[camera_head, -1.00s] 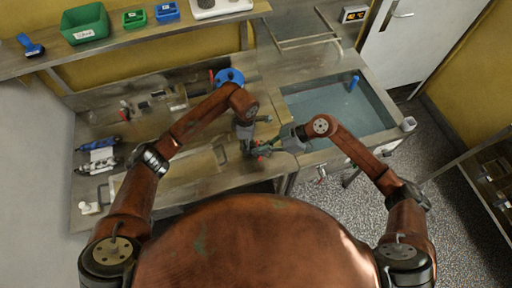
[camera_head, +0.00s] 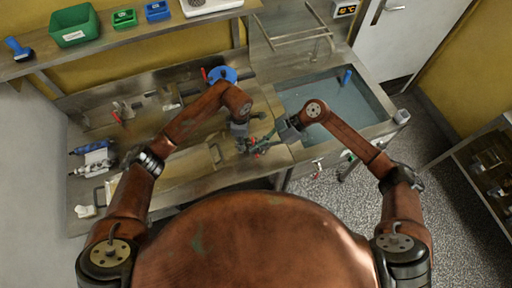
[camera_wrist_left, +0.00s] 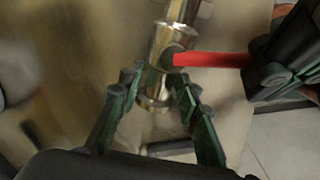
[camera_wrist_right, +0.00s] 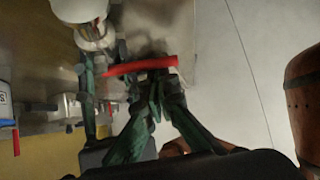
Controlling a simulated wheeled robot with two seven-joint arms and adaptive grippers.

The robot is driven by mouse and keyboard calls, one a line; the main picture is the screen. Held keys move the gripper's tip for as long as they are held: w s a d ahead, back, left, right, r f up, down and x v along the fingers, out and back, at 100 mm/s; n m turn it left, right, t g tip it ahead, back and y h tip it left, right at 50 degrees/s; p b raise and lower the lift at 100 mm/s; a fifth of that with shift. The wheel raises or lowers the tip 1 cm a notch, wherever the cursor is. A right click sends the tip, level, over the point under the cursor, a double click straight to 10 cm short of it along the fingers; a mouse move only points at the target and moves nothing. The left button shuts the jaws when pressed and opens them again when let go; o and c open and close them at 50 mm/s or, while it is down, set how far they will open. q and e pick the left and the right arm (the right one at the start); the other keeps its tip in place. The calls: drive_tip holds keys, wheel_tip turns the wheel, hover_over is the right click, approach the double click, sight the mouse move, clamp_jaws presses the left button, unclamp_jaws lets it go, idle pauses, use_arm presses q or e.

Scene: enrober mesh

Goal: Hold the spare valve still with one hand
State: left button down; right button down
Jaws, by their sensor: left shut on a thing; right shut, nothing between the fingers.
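The spare valve (camera_wrist_left: 173,42) is a shiny metal cylinder with a red lever (camera_wrist_left: 212,60) sticking out to the right in the left wrist view. My left gripper (camera_wrist_left: 157,80) is shut on its body, one green finger on each side. In the head view my left gripper (camera_head: 240,143) is above the bench's front edge, and the valve is small and mostly hidden there. My right gripper (camera_head: 262,143) is shut and empty, close beside the left one. In the right wrist view its fingertips (camera_wrist_right: 160,84) are at the red lever (camera_wrist_right: 140,66); I cannot tell whether they touch.
A sink basin (camera_head: 335,112) with water is right of the bench (camera_head: 190,172). A blue round part (camera_head: 222,75) and small fittings are at the bench's back. A shelf (camera_head: 130,40) above carries a green bin (camera_head: 75,27) and smaller bins. A rack (camera_head: 480,165) stands at far right.

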drive_tip(key=shift+w+d+n+g+h, duration=0.7)
drive_tip(key=shift+n+g, duration=0.3)
drive_tip(key=shift+n, duration=0.4)
drive_tip(key=shift+w+d+n+g+h, duration=0.55)
drive_tip(key=shift+d+n+g+h, duration=0.35)
drive_tip(key=shift+n, duration=0.5)
drive_tip(key=shift+w+d+n+g+h, duration=0.55)
drive_tip(key=shift+n+g, duration=0.55)
drive_tip(key=shift+n, duration=0.3)
drive_tip(key=shift+w+d, duration=0.25)
drive_tip(key=shift+w, duration=0.45)
drive_tip(key=shift+a, duration=0.1)
drive_tip(key=shift+s+a, duration=0.2)
drive_tip(key=shift+a, duration=0.6)
